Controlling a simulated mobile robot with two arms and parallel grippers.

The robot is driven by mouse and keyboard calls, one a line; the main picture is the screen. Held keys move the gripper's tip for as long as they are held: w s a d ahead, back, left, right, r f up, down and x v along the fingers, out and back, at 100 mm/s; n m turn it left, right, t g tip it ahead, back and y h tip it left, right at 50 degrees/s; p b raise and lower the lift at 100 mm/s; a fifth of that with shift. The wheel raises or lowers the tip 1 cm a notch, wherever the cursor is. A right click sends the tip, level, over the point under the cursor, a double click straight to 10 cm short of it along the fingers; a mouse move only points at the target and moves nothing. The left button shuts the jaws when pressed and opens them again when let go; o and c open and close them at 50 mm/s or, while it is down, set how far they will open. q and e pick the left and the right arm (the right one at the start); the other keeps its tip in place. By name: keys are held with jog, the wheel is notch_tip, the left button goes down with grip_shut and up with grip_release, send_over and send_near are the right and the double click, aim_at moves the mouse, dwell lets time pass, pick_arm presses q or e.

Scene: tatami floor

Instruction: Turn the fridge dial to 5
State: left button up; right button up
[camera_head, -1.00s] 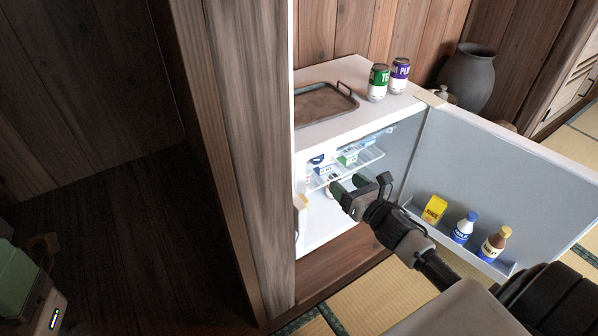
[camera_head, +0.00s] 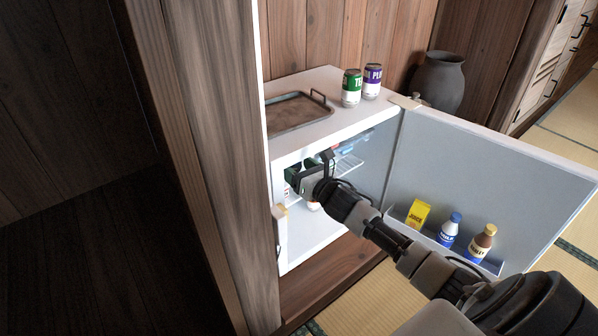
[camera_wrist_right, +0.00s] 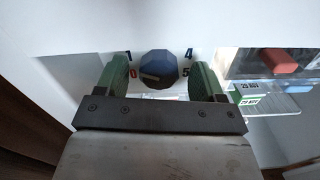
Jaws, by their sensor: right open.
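The fridge (camera_head: 345,118) stands open, with its door (camera_head: 490,165) swung out to the right. The dial (camera_wrist_right: 157,66) is a dark blue faceted knob inside the fridge, seen in the right wrist view. The numbers 1 and 0 show at its left, 4 and 5 at its right. A light bar on its face slants, with one end toward the 0 side. My right gripper (camera_head: 302,178) reaches into the fridge. Its open green fingers (camera_wrist_right: 158,78) lie on either side of the dial; I cannot tell whether they touch it. The dial is hidden in the head view. My left gripper is out of view.
A wire shelf (camera_head: 348,164) with small items is close to the right of my gripper. A juice carton (camera_head: 418,214) and two bottles stand in the door rack. Two cans and a tray (camera_head: 297,112) are on top. A wooden post (camera_head: 215,150) stands left.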

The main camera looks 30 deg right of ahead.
jog(key=shift+c, duration=0.2)
jog(key=c, duration=0.9)
